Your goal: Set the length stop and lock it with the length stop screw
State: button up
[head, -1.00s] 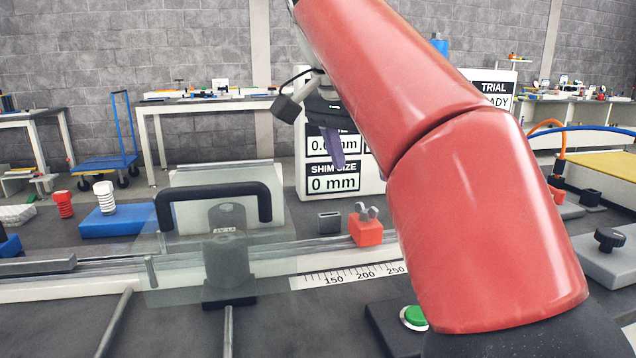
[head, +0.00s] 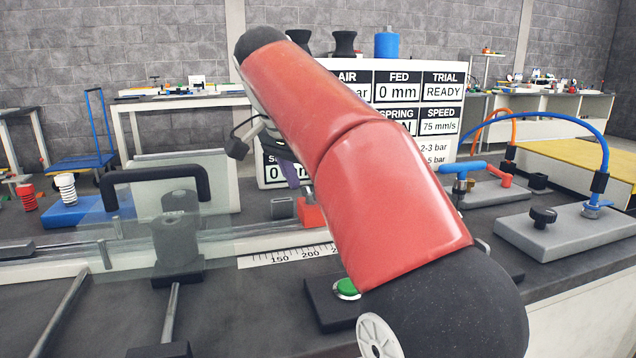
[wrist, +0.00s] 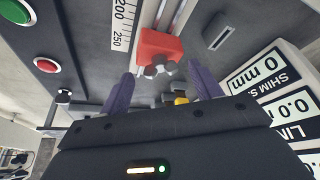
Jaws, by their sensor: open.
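The length stop is a red block (wrist: 158,46) on the rail by the ruler scale, near its 250 end in the wrist view. A grey winged screw (wrist: 158,70), likely the length stop screw, sits on the block's side facing my gripper. My gripper (wrist: 162,88) is open, its two purple fingers apart on either side of the screw's line and not visibly touching it. In the head view the red block (head: 310,212) is partly covered by my arm, and one purple finger (head: 289,174) shows just above and left of it. The winged screw is hidden there.
A display board (head: 412,90) stands behind the stop. A small grey slotted block (head: 282,208) is beside it. A clear guard with a black handle (head: 155,180) stands left. A green button (head: 346,288) is in front. Blue and orange hoses (head: 560,120) are right.

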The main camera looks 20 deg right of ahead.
jog(key=shift+c, duration=0.2)
jog(key=c, duration=0.9)
jog(key=shift+c, duration=0.2)
jog(key=shift+n, duration=0.3)
jog(key=n, duration=0.1)
jog(key=n+t+y, duration=0.1)
jog(key=n, duration=0.1)
jog(key=shift+s+d+r+n+p, duration=0.1)
jog(key=shift+s+n+p, duration=0.05)
jog(key=shift+n+p, duration=0.15)
jog(key=n, duration=0.2)
jog(key=n+t+y, duration=0.1)
jog(key=n, duration=0.1)
jog(key=shift+d+y, duration=0.2)
jog(key=shift+y, duration=0.1)
jog(key=n+y, duration=0.1)
jog(key=n, duration=0.4)
jog(key=shift+d+y, duration=0.15)
jog(key=shift+y, duration=0.25)
jog(key=shift+d+n+y, duration=0.15)
jog(key=shift+n+y, duration=0.65)
jog(key=shift+n, duration=1.2)
